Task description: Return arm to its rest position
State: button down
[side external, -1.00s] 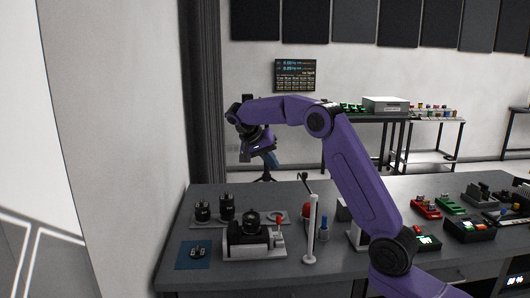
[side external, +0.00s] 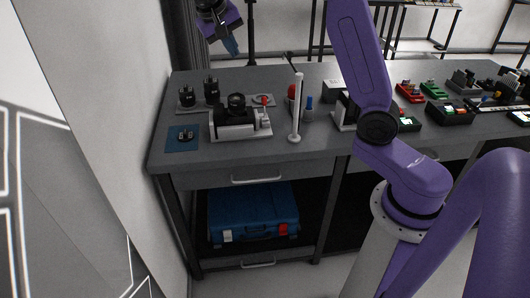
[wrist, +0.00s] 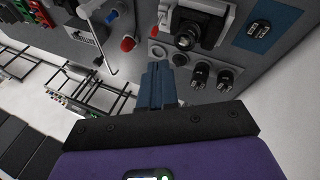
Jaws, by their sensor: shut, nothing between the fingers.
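My gripper (side external: 231,47) shows at the top of the side external view, on the purple arm. It hangs above the far left part of the grey table (side external: 335,72), clear of everything on it. In the wrist view its blue fingers (wrist: 158,84) are together with nothing between them. The upper arm is partly cut off by the top edge of the side external view.
Below stand a grey-and-black fixture (side external: 238,120), two black cylindrical parts (side external: 211,88) and a blue mat (side external: 181,138). A white post (side external: 297,110) rises near the front. Red and green devices (side external: 432,91) lie to the right. A blue case (side external: 253,212) sits on the shelf.

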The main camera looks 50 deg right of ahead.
jog(key=s+a+f+n+t+y, duration=0.1)
jog(key=s+a+f+n+y, duration=0.1)
jog(key=s+a+n, duration=0.45)
jog(key=s+a+f+n+y, duration=0.1)
jog(key=s+a+f+n, duration=0.25)
jog(key=s, duration=0.55)
jog(key=s+f+n+y, duration=0.1)
jog(key=s+f+n, duration=0.2)
jog(key=s, duration=0.7)
jog(key=s+f+n+g+y, duration=0.1)
jog(key=s+n, duration=0.4)
jog(key=s, duration=0.5)
notch_tip(320, 180, down, 2)
jog(key=shift+d+f+y, duration=0.1)
jog(key=shift+d+y, duration=0.1)
jog(key=shift+y, duration=0.3)
